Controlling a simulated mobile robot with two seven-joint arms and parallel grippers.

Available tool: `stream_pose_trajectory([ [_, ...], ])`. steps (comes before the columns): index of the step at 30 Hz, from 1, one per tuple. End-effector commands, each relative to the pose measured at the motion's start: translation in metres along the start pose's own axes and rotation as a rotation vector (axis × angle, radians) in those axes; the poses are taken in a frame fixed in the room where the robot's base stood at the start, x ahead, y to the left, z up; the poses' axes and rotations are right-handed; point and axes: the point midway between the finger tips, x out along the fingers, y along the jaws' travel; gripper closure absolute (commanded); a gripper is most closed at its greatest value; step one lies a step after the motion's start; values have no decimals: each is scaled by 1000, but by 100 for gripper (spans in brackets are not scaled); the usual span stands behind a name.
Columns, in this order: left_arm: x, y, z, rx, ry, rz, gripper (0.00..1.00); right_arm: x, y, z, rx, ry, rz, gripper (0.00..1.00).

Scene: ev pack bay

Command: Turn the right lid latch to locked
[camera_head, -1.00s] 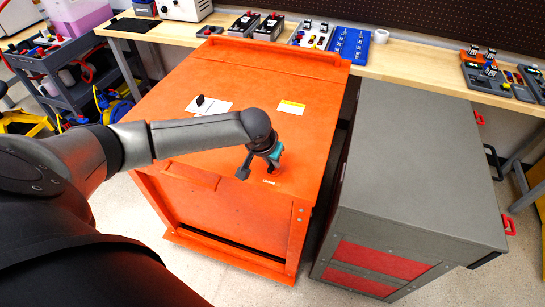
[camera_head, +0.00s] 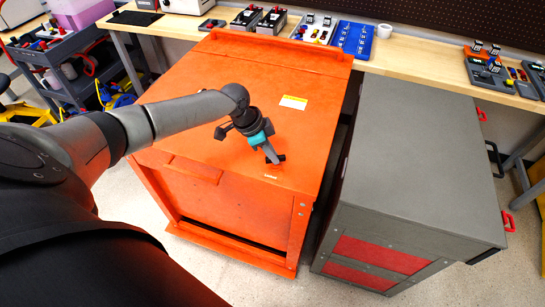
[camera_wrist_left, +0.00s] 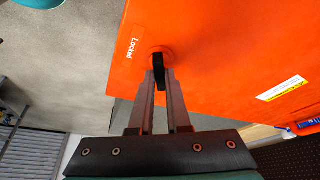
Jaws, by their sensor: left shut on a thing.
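The right lid latch is a small black handle (camera_head: 281,158) on a round orange base, near the front right corner of the orange case lid (camera_head: 245,88). It also shows in the left wrist view (camera_wrist_left: 158,62). A white "Locked" label lies on the lid in front of the latch in the head view (camera_head: 271,177) and left of it in the wrist view (camera_wrist_left: 136,42). My left gripper (camera_head: 274,157) reaches down at a tilt and is shut on the latch. Its fingertips (camera_wrist_left: 159,78) hide part of the handle. My right gripper is not in view.
A yellow and white label (camera_head: 293,102) lies flat on the lid behind the gripper. A grey cabinet (camera_head: 420,150) with red panels stands to the right, across a narrow gap. A wooden bench (camera_head: 400,62) with tools and parts runs along the back.

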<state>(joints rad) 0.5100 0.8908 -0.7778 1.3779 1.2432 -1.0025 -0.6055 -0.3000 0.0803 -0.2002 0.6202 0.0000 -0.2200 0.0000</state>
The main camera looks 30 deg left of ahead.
Motion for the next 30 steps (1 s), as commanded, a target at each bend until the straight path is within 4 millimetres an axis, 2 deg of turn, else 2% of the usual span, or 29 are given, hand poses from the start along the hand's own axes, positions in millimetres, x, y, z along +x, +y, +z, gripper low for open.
stream_pose_trajectory([
  [3, 4, -2, 2, 101, -1, 42, 100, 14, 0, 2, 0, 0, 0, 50],
  [15, 3, -4, 1, 381, -3, 158, 100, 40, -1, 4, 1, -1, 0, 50],
  [30, 1, -4, 1, 499, -7, 208, 100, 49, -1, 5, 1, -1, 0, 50],
])
